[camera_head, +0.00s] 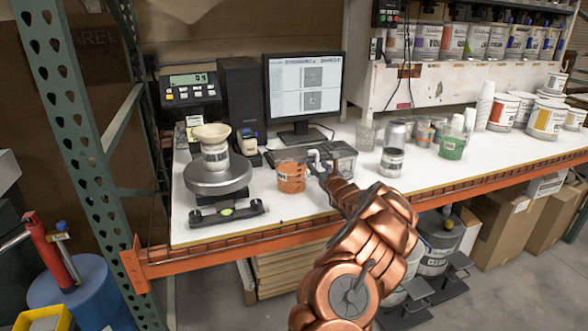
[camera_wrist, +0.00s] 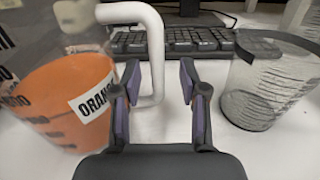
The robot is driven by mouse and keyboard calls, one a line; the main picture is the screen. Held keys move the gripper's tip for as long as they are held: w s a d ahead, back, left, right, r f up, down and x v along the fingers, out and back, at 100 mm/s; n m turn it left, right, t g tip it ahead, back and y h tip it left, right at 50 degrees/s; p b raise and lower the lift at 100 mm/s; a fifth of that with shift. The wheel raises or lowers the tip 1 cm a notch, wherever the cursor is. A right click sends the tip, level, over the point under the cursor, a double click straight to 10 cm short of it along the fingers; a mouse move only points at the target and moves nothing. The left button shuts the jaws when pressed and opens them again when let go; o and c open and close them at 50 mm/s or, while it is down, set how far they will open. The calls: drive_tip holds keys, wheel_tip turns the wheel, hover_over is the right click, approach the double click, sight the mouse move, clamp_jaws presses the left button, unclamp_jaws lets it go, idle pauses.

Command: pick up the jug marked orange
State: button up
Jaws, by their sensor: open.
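The jug marked orange (camera_head: 291,176) stands on the white bench in front of the monitor in the head view. In the wrist view the jug (camera_wrist: 62,100) is at the left, filled with orange, with a label reading "ORAN" and the rest hidden. Its white handle (camera_wrist: 157,60) points right and reaches between the fingers in the picture. My gripper (camera_wrist: 158,85) is open, with dark purple-padded fingers on both sides of the handle's outer bar. The left finger overlaps the jug's right edge; I cannot tell whether it touches. In the head view my gripper (camera_head: 322,165) is small beside the jug.
A clear empty jug (camera_wrist: 262,90) stands close at the right of my gripper. A keyboard (camera_wrist: 180,40) lies behind. In the head view a scale (camera_head: 217,178) is at the left, and a green container (camera_head: 452,147) and cans stand further right.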

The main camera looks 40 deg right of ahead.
drive_tip(key=shift+w+d, duration=0.1)
drive_tip(key=shift+w, duration=0.4)
drive_tip(key=shift+c, duration=0.2)
clamp_jaws()
idle(0.4)
